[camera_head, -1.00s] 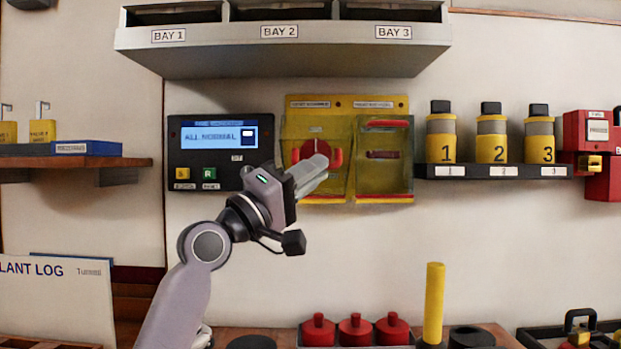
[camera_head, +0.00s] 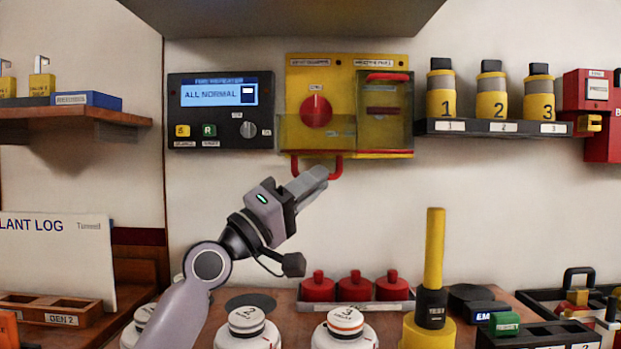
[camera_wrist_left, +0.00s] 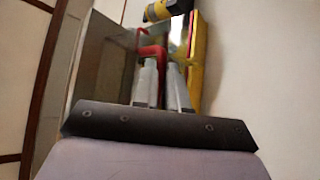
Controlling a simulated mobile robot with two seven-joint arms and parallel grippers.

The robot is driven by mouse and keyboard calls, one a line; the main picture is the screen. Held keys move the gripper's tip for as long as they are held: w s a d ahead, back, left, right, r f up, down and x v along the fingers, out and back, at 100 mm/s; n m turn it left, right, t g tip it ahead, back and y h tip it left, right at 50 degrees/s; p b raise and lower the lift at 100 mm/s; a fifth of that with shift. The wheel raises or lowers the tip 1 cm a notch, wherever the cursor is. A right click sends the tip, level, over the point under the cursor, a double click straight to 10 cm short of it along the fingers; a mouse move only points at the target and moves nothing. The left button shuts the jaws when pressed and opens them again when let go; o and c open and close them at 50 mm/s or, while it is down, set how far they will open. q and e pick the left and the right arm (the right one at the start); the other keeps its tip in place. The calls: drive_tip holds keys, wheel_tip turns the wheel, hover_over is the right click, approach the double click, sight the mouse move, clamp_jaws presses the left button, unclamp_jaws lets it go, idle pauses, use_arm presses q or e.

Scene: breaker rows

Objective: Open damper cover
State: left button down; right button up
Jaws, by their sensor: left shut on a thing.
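The yellow damper box (camera_head: 345,62) is on the wall. Its left half shows a red round knob (camera_head: 316,111) with no cover in front of it. The clear left cover (camera_head: 296,133) is swung down and out from the box's lower edge, with its red handle (camera_head: 335,168) lowest. My left gripper (camera_head: 316,178) is shut on that handle. In the left wrist view, the red handle (camera_wrist_left: 153,52) shows at the fingertips (camera_wrist_left: 160,72); the fingers partly hide it. The right-hand clear cover (camera_head: 385,115) is closed. My right gripper is out of view.
A blue-screen panel (camera_head: 220,108) is left of the box. A shelf (camera_head: 490,127) with numbered yellow cylinders is to the right. Below, the bench holds red knobbed pieces (camera_head: 355,287), white canisters (camera_head: 247,330) and a tall yellow rod (camera_head: 434,250). The wall below the box is clear.

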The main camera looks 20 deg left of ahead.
use_arm(q)
drive_tip(key=shift+w+a+f, duration=0.35)
drive_tip(key=shift+w+a, duration=0.05)
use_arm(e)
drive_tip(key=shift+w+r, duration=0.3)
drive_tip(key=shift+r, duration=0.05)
use_arm(q)
drive_tip(key=c, duration=1.5)
unclamp_jaws()
drive_tip(key=o, duration=0.3)
drive_tip(key=shift+w, duration=0.2)
drive_tip(key=shift+o, duration=0.2)
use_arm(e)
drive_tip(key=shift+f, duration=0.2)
use_arm(q)
drive_tip(key=shift+d+f, duration=0.1)
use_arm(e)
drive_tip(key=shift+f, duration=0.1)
